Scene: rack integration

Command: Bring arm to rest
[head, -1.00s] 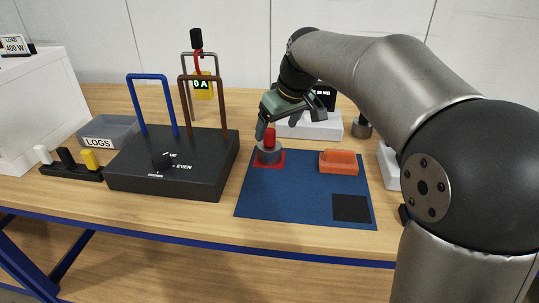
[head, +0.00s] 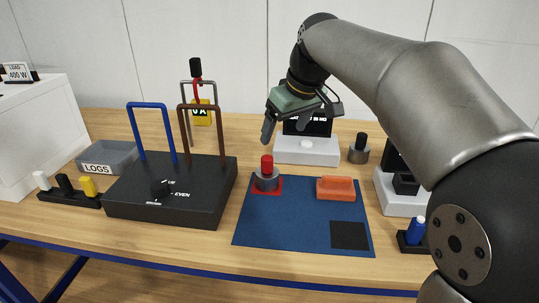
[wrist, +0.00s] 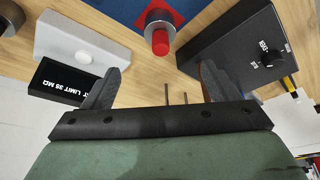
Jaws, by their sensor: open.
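My gripper (head: 296,123) is open and empty in the air above the table. It hangs above and just behind a grey cylinder with a red top (head: 267,176), which stands upright on the red square of the blue mat (head: 290,225). In the wrist view the two fingers (wrist: 158,88) are spread wide with nothing between them. There the red-topped cylinder (wrist: 160,35) lies beyond the fingertips, apart from them.
A black box with hoops (head: 180,190) stands left of the mat. An orange block (head: 336,188) lies on the mat. A white device (head: 307,150) with a dark display stands behind. A grey LOGS tray (head: 108,158) is at left. A blue-topped piece (head: 415,232) stands at right.

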